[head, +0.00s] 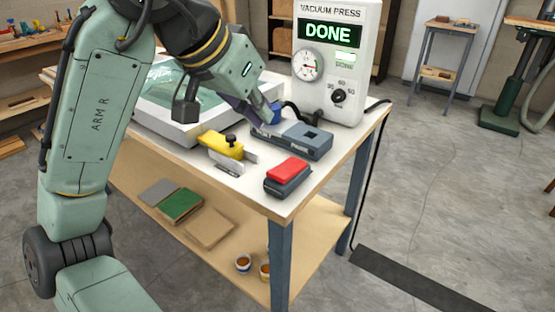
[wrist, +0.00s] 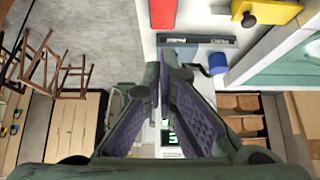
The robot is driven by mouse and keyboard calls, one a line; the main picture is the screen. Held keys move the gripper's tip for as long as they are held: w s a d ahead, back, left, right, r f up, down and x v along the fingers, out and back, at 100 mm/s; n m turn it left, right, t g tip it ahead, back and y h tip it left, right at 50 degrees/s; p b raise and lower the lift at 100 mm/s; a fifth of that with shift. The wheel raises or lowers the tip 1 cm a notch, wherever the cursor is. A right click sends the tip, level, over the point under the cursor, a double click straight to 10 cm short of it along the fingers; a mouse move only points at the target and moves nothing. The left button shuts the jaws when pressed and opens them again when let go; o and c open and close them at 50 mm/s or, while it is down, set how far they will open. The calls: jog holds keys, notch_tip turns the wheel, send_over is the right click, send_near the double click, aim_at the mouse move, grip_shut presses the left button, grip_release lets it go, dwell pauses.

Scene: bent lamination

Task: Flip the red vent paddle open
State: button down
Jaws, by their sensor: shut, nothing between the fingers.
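The red paddle (head: 287,169) lies flat on a dark block at the near corner of the white tabletop. It also shows in part at the top edge of the wrist view (wrist: 163,12). My gripper (head: 269,119) is beyond it, to the upper left, over the far end of a blue-grey device (head: 303,140) and close to a blue cap (head: 275,111). Its fingers come together in the wrist view (wrist: 164,70), with nothing between them. I cannot tell whether the fingertips touch the device. The paddle is apart from my gripper.
The vacuum press box (head: 351,60) stands at the back right, its screen reading DONE. A yellow clamp (head: 225,147) sits left of the red paddle, and a white-framed press bed (head: 160,122) lies farther left. A hose (head: 305,115) runs by my gripper. The table's right edge is close.

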jog(key=shift+f, duration=0.15)
jog(key=shift+f, duration=0.1)
send_over(280, 175)
notch_tip(280, 175, down, 7)
jog(key=shift+f, duration=0.1)
notch_tip(280, 175, down, 4)
jog(key=shift+r+p, duration=0.25)
jog(key=shift+p, duration=0.05)
jog(key=shift+f, duration=0.5)
